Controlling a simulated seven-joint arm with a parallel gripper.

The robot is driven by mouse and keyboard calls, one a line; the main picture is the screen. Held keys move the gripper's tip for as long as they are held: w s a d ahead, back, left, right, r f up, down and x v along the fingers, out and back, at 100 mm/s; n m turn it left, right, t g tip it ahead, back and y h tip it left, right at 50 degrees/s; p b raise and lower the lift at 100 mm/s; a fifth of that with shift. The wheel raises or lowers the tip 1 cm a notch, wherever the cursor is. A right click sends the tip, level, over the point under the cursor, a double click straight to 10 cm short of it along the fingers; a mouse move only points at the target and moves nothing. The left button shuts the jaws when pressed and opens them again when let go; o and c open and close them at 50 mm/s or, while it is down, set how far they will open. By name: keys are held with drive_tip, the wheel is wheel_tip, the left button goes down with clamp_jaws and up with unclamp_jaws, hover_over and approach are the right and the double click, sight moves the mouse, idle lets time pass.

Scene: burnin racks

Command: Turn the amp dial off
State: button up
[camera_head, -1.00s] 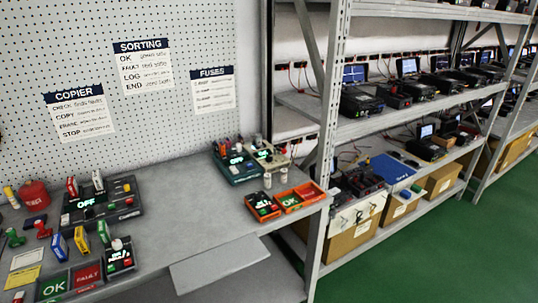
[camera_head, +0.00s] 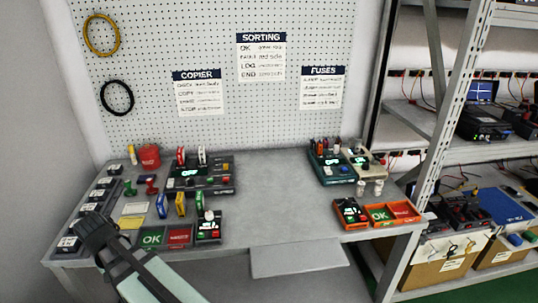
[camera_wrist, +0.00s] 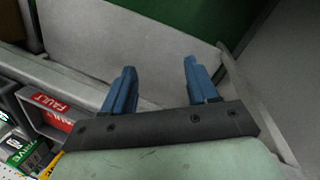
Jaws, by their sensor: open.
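I cannot make out which control is the amp dial; no dial label is readable. A dark copier box (camera_head: 200,178) with a lit OFF display and small coloured buttons stands at the left of the bench. A teal box (camera_head: 333,168) with a lit display and a cream box (camera_head: 366,163) stand at the back right. My gripper (camera_wrist: 158,82) shows in the wrist view with its two blue fingers apart and nothing between them. It is over the front of the bench, near the red FAULT tray (camera_wrist: 52,112). Its fingertips are not clear in the head view.
Green OK and red FAULT trays (camera_head: 180,236) lie at the bench front. Orange trays (camera_head: 404,209) sit at the right. Several dark boxes (camera_head: 84,215) line the left edge. The bench middle (camera_head: 265,190) is clear. A metal shelf (camera_head: 440,120) stands to the right.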

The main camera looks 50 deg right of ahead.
drive_tip(key=shift+t, duration=0.4)
drive_tip(key=w+d+r, duration=0.1)
drive_tip(key=d+r, duration=0.1)
drive_tip(key=r, duration=0.2)
drive_tip(key=w+d+r, duration=0.1)
drive_tip(key=d+r, duration=0.2)
drive_tip(key=r, duration=0.1)
drive_tip(key=w+d+r, duration=0.1)
drive_tip(key=d+r, duration=0.1)
drive_tip(key=r, duration=0.2)
drive_tip(key=shift+w+d+r, duration=0.3)
drive_tip(key=shift+w+d, duration=0.05)
drive_tip(key=shift+w, duration=0.05)
drive_tip(key=w+d+r, duration=0.2)
drive_tip(key=d, duration=1.6)
drive_tip(key=s+d+r+n+y, duration=0.1)
drive_tip(key=s+d+r+n, duration=0.15)
drive_tip(key=d, duration=1.45)
wheel_tip(320, 180, up, 5)
drive_tip(key=n+t, duration=0.1)
drive_tip(key=n, duration=0.1)
hover_over(366, 164)
drive_tip(key=shift+y, duration=0.4)
wheel_tip(366, 164, down, 14)
drive_tip(key=shift+d+r, duration=0.15)
drive_tip(key=shift+r, duration=0.1)
